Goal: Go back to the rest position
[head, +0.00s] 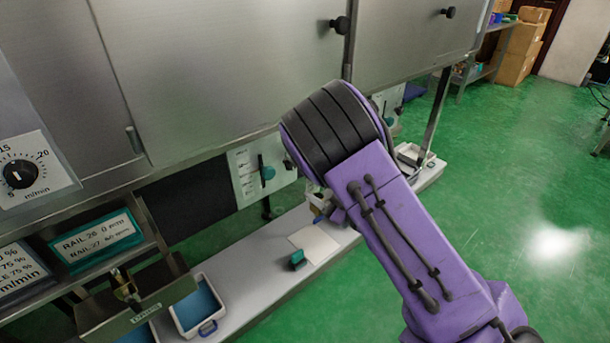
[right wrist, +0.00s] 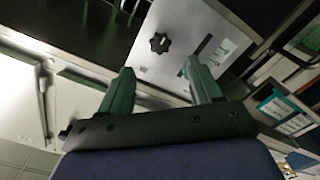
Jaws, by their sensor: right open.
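My right arm reaches in from the lower right of the head view, purple with a dark ribbed wrist, in front of the grey machine (head: 230,70). Its fingers are hidden there behind the wrist. In the right wrist view my right gripper (right wrist: 158,70) shows two green fingers spread apart with nothing between them. Beyond the fingers is a pale panel with a black knob (right wrist: 159,42). My left gripper is in neither view.
A low white bench (head: 255,265) under the machine bears a white tray with blue contents (head: 198,305), a small green block (head: 298,259) and a pale sheet (head: 314,243). A rail label (head: 97,242) hangs at left. Green floor (head: 510,170) is open at right.

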